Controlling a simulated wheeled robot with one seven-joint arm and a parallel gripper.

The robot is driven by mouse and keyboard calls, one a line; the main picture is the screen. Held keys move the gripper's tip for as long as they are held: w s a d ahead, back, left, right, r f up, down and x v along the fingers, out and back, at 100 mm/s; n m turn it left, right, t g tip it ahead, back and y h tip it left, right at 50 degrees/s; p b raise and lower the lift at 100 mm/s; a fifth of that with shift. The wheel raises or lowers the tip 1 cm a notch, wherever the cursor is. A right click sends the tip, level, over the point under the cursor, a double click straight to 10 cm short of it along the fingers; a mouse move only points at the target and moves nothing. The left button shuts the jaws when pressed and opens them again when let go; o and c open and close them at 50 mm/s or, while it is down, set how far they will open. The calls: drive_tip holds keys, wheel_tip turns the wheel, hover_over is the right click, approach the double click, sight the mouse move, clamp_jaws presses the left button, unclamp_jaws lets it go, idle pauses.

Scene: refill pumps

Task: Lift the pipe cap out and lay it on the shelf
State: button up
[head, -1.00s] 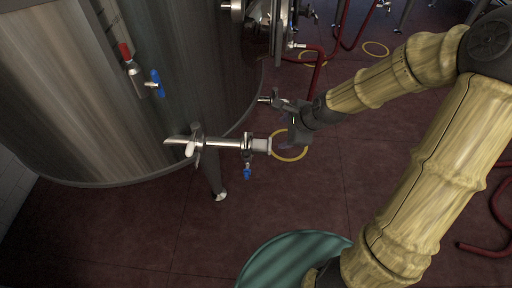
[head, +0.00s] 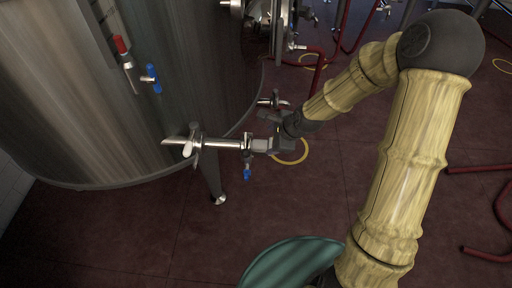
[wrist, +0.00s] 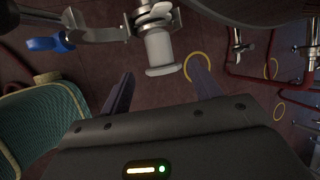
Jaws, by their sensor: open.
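The pipe cap (head: 260,145) is a pale, short cylinder at the right end of a horizontal steel pipe (head: 222,144) coming from the big tank. In the wrist view the cap (wrist: 159,48) points toward me, with a round flange at its near end. My gripper (head: 276,143) is just right of the cap in the head view. Its two fingers (wrist: 160,88) are apart in the wrist view, with the flange lined up near the gap between them. Nothing is held. Contact with the cap cannot be told. I cannot make out the shelf in either view.
The steel tank (head: 130,90) fills the left. A blue-handled valve (head: 247,174) hangs under the pipe, and its blue handle (wrist: 48,43) shows in the wrist view. Red hoses (head: 480,169) and a yellow ring (head: 291,152) lie on the open dark red floor.

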sight(262, 144)
drive_tip(key=shift+x, duration=1.45)
drive_tip(key=shift+f, duration=0.1)
drive_tip(key=b+x, duration=0.1)
drive_tip(key=x, duration=0.4)
drive_tip(key=shift+a, duration=0.15)
drive_tip(key=c, duration=1.2)
wheel_tip(262, 144, up, 18)
drive_tip(key=p, duration=0.3)
